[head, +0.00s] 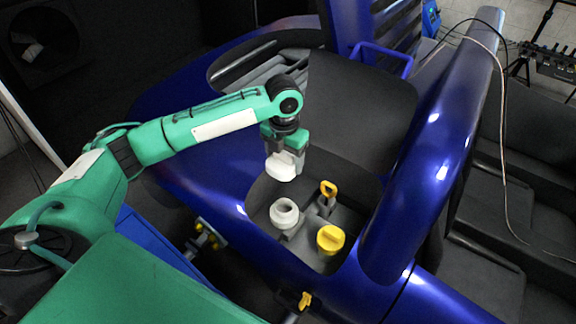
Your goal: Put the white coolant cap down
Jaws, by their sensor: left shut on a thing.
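My left gripper (283,150) points down over the near part of the blue car's engine bay. It is shut on the white coolant cap (281,169) and holds it in the air. A white round filler neck (284,213) stands in the bay below and slightly right of the cap, with its opening showing. The cap is apart from the neck in the picture. The gripper fingers hide the top of the cap. My right gripper does not show.
A yellow cap (330,239) sits right of the neck, and a yellow loop handle (328,188) stands behind it. The blue car body (440,150) curves up on the right. A blue tube handle (383,50) is at the back. A yellow part (304,300) is at the front.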

